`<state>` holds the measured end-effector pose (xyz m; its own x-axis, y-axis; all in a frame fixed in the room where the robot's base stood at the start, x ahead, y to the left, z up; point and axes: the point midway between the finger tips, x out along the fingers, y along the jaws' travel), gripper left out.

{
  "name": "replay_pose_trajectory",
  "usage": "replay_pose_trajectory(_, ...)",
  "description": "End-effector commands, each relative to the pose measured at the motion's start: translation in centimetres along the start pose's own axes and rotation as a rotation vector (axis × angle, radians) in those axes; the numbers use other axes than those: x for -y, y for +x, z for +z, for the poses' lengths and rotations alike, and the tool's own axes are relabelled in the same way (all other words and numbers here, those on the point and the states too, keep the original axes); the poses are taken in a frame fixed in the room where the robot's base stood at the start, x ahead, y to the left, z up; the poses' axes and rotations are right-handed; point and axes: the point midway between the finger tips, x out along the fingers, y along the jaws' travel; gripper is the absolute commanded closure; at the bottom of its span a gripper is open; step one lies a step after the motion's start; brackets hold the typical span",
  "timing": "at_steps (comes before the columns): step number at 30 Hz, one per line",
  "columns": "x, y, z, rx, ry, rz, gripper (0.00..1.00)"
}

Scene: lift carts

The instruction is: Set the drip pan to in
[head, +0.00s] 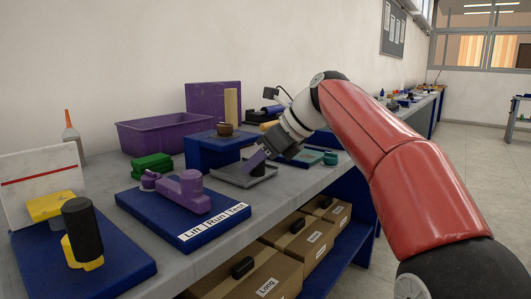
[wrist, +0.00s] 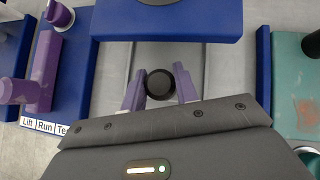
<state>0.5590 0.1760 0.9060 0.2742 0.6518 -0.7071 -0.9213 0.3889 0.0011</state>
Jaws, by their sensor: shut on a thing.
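The drip pan is a shallow grey tray (head: 232,180) on the bench, just in front of a blue raised stand (head: 215,150). In the wrist view the pan (wrist: 204,62) shows below the stand's blue edge (wrist: 165,22), with its raised side rims running toward it. A round black knob (wrist: 160,84) stands on the pan. My gripper (head: 258,160) reaches down over the pan, and in the wrist view its purple fingers (wrist: 159,88) are shut on the knob from both sides. My gripper body hides the near part of the pan.
Left is a blue board (head: 150,212) with a purple lever (head: 183,192) and labels Lift, Run, Test. A teal plate (wrist: 296,85) lies to the right. A purple bin (head: 165,133) stands behind. Cardboard boxes (head: 300,240) sit on the shelf below.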

Motion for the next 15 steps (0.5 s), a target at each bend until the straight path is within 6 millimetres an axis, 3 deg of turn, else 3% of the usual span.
replay_pose_trajectory(3, 0.3, 0.5, 1.1, -0.001, 0.001, -0.002, 1.0)
replay_pose_trajectory(14, 0.5, 1.1, 1.3, 0.005, -0.001, -0.006, 1.0)
replay_pose_trajectory(15, 0.5, 1.1, 1.3, 0.005, -0.001, -0.006, 0.68)
